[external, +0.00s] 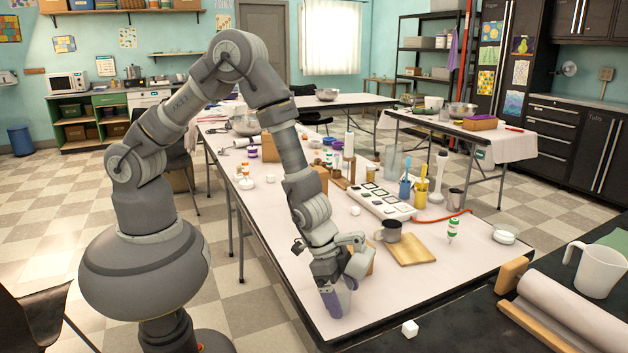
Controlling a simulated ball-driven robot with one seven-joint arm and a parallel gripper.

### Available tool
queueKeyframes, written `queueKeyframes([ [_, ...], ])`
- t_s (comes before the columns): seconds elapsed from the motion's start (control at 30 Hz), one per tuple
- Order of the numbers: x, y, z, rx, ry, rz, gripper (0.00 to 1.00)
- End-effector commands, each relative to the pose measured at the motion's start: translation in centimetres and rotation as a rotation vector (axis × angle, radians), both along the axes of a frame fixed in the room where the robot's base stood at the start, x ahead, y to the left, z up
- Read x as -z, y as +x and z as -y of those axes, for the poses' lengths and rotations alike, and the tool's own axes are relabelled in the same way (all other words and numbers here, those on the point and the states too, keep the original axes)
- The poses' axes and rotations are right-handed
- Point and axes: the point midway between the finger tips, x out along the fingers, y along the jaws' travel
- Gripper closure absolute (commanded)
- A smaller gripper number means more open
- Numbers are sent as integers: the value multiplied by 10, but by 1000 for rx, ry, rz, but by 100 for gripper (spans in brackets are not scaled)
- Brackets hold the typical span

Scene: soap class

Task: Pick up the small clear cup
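My gripper (334,299) points down at the near end of the long table, close to its front edge. A small clear cup (347,297) shows faintly at the fingertips, partly hidden by them. A purple part shows at the same spot; I cannot tell whether it is a finger or something seen through the cup. The fingers are at the cup, but I cannot tell whether they are closed on it or only beside it.
On the long table (460,262), a grey mug (390,231) and a wooden board (411,250) stand right of my gripper. A dark counter with a white pitcher (596,270) is at the right.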

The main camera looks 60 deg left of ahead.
Motion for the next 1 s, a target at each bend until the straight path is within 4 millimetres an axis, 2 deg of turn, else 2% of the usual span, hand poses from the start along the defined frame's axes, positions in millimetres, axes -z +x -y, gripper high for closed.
queueKeyframes([
  [0.03, 0, 0, 0, 0, 0, 0, 16],
  [0.23, 0, 0, 0, 0, 0, 0, 61],
  [0.67, -3, 0, 0, 0, 0, 0, 62],
  [1.0, -41, -2, -2, 0, 1, -1, 62],
])
